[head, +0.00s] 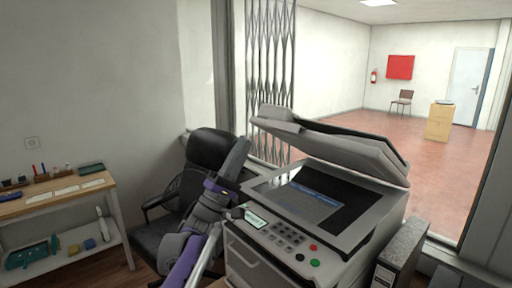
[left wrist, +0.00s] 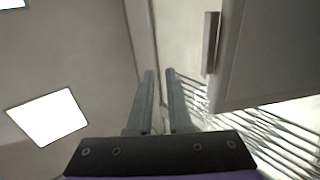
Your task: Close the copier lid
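The copier (head: 285,235) stands in the lower middle of the head view. Its grey lid (head: 335,140) is raised at a slant above the dark scanning glass (head: 318,196). My left gripper (head: 242,146) points upward at the left of the copier, apart from the lid and just left of its near end. In the left wrist view its two fingers (left wrist: 160,74) stand a small gap apart with nothing between them. A large grey panel, apparently the lid (left wrist: 275,50), shows at the upper right there. My right gripper is not in view.
A black office chair (head: 190,170) stands behind my left arm. A wooden table (head: 50,192) with small items is at the left. A grey box-like object (head: 398,255) stands against the copier's right side. A folding metal gate (head: 270,50) is behind.

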